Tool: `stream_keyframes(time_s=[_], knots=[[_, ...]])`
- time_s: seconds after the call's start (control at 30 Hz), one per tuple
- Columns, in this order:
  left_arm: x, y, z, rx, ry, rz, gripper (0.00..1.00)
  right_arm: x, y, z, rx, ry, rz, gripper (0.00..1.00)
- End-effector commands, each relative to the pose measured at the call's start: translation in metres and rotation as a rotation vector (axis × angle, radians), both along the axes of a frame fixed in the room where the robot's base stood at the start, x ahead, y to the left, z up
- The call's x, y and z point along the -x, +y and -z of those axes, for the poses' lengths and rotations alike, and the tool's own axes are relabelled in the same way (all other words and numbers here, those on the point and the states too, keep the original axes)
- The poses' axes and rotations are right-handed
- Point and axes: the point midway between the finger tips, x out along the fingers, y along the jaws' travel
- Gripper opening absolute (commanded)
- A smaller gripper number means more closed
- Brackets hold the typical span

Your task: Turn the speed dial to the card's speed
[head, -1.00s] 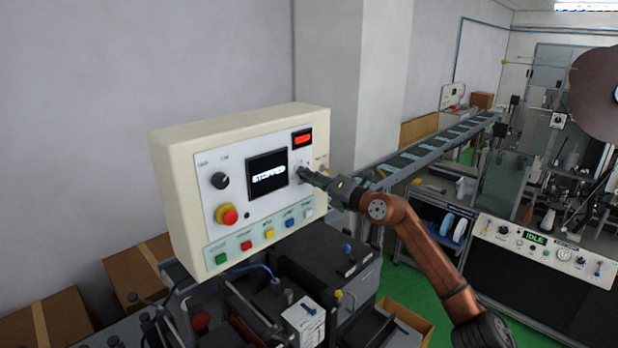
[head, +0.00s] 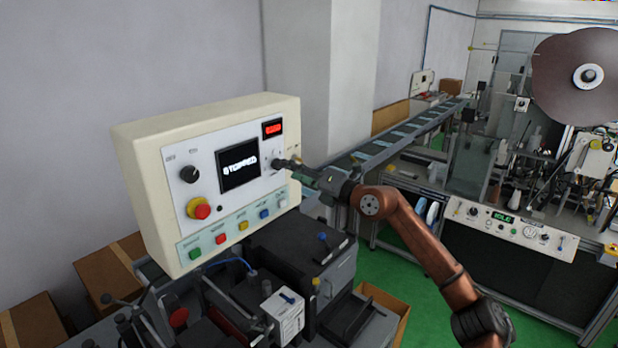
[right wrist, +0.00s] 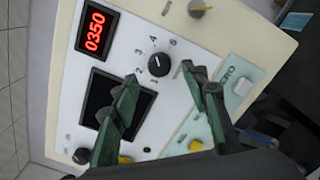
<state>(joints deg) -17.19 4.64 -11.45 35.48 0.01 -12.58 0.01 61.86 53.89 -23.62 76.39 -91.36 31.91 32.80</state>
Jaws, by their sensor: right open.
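The speed dial (right wrist: 159,65) is a black knob on the white face of a cream control box (head: 140,150). Numbers ring it in the right wrist view; I cannot tell exactly which one its mark points at. It also shows small in the head view (head: 277,160). My right gripper (right wrist: 159,73) is open, its fingertips on either side of the dial in that view; contact is not visible. The gripper shows side-on in the head view (head: 296,165). A red display (right wrist: 94,29) reads 0350. I cannot pick out a speed card. My left gripper is out of view.
The box's dark screen (head: 238,163) seems to read STOPPED. Another black knob (head: 190,174), a red-and-yellow stop button (head: 199,208) and a row of coloured buttons share its face. Dark machinery (head: 300,245) stands below; a conveyor (head: 410,130) runs behind.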

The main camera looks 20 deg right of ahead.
Motion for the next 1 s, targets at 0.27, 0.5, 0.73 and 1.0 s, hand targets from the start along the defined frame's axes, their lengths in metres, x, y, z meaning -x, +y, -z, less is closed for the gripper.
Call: stream_keyframes(time_s=[0.27, 0.5, 0.73, 1.0], knots=[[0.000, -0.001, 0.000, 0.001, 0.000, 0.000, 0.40, 0.043, -0.029, 0.002, 0.002, 0.002, 0.001, 0.42], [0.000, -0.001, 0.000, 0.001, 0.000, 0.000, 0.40, 0.056, -0.037, 0.000, 0.001, 0.000, 0.001, 0.42], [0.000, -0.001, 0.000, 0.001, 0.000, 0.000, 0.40, 0.057, -0.037, 0.000, 0.001, -0.001, 0.000, 0.42], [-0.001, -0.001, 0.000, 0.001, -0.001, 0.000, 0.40, 0.059, -0.028, 0.008, -0.029, -0.001, -0.021, 0.42]])
